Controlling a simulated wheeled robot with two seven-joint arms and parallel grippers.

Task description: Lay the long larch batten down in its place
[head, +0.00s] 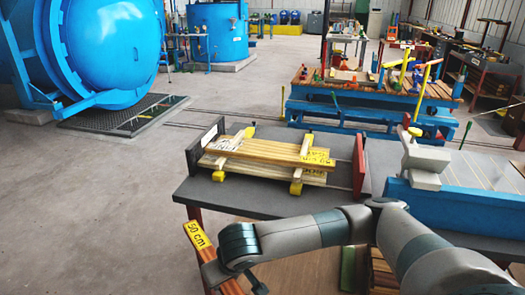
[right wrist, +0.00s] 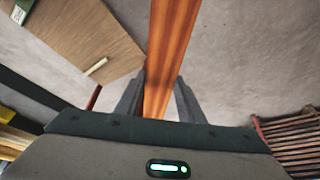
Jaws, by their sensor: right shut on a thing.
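My right gripper (head: 214,271) is low in front of the grey table (head: 210,195), at the near left. It is shut on a reddish-orange wooden batten (right wrist: 172,40), which runs between the two fingers in the right wrist view. In the head view the batten's far end carries a yellow "50 cm" label (head: 197,235) and lies off the table's front edge. On the table is a stack of pale boards (head: 265,150) with crosswise sticks (head: 300,172) that have yellow ends. My left gripper is not in view.
A dark end plate (head: 205,142) stands left of the stack and a red end plate (head: 359,165) right of it. A blue unit with a grey clamp-like part (head: 424,165) is at the right. A blue workbench (head: 365,100) stands behind.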

